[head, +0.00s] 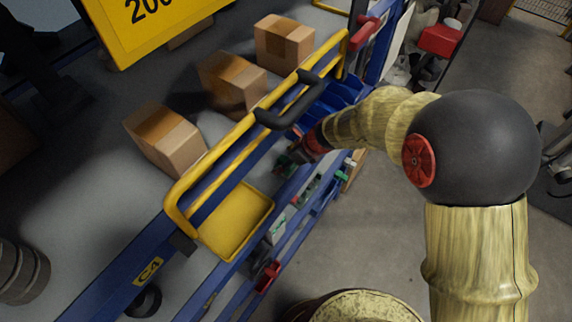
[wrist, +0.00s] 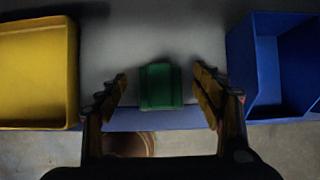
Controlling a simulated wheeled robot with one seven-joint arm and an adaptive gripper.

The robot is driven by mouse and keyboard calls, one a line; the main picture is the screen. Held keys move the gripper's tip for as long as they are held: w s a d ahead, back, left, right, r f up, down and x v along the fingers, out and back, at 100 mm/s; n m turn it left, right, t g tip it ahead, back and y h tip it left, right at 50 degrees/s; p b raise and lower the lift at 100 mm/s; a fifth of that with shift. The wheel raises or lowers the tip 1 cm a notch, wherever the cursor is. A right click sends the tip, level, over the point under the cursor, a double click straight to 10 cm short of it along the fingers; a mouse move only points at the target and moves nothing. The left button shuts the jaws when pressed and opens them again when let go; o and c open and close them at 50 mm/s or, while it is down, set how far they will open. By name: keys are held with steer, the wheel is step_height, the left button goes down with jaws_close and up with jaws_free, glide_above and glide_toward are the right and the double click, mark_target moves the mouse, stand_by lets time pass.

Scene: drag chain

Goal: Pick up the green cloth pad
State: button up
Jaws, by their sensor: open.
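The green cloth pad (wrist: 161,86) lies on a grey shelf surface in the wrist view, close to the shelf's blue front edge. My gripper (wrist: 162,84) is open, with one finger to the left of the pad and one to the right, and a gap shows on both sides. I cannot tell how far the fingertips are above the surface. In the head view my gripper (head: 294,158) reaches in at the shelf, and a small dark green patch shows beside it, partly hidden.
A yellow tray (wrist: 74,75) stands left of the pad and a blue bin (wrist: 262,112) stands right. In the head view a yellow rail (head: 240,128) with a black handle (head: 290,106) runs above the shelf. Cardboard boxes (head: 165,140) lie beyond it.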

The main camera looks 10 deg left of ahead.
steer(key=shift+c, duration=0.6)
steer(key=c, duration=1.1)
steer(key=shift+c, duration=0.2)
